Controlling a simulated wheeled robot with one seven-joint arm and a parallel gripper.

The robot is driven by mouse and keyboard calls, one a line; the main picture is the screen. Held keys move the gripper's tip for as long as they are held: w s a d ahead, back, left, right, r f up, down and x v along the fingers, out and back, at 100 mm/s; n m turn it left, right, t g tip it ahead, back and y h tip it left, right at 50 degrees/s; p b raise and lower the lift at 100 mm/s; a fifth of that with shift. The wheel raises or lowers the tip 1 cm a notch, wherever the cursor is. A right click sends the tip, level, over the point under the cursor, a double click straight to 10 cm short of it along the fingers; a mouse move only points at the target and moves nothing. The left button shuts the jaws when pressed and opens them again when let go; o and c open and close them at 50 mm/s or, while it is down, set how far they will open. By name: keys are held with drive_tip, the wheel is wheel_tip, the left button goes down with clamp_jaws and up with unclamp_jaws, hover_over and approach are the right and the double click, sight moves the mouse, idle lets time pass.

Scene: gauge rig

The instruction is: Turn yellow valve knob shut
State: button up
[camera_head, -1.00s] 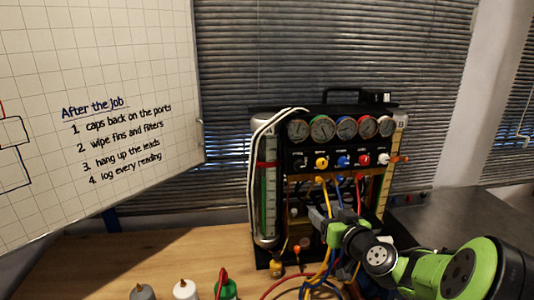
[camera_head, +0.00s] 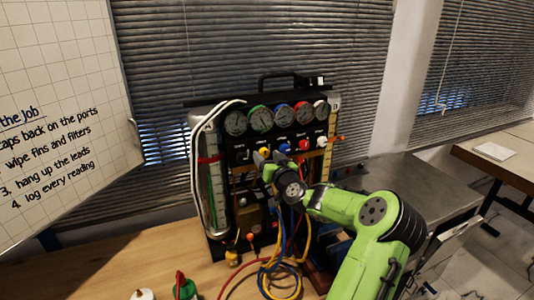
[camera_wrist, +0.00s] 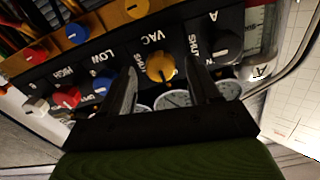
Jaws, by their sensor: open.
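The yellow valve knob (camera_head: 264,152) is on the black panel of the gauge rig, below the row of gauges. In the wrist view the yellow knob (camera_wrist: 160,67) shows between my two finger ends, beneath the label "VAC", with "SHUT" printed beside it. My gripper (camera_head: 268,159) is open in front of the panel at this knob. In the wrist view my gripper (camera_wrist: 161,72) has a finger on each side of the knob, with gaps visible. I cannot tell whether the finger ends reach past its face.
A black knob (camera_wrist: 225,45) stands close beside one finger, and a blue knob (camera_wrist: 102,80) lies beyond the other. Red (camera_wrist: 66,97) and white (camera_wrist: 35,105) knobs follow. Gauges (camera_head: 261,119) sit above; coloured hoses (camera_head: 285,255) hang below my gripper.

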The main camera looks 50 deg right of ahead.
drive_tip(key=shift+w+d, duration=0.15)
drive_tip(key=shift+w, duration=0.15)
drive_tip(key=shift+c, duration=0.3)
drive_tip(key=c, duration=1)
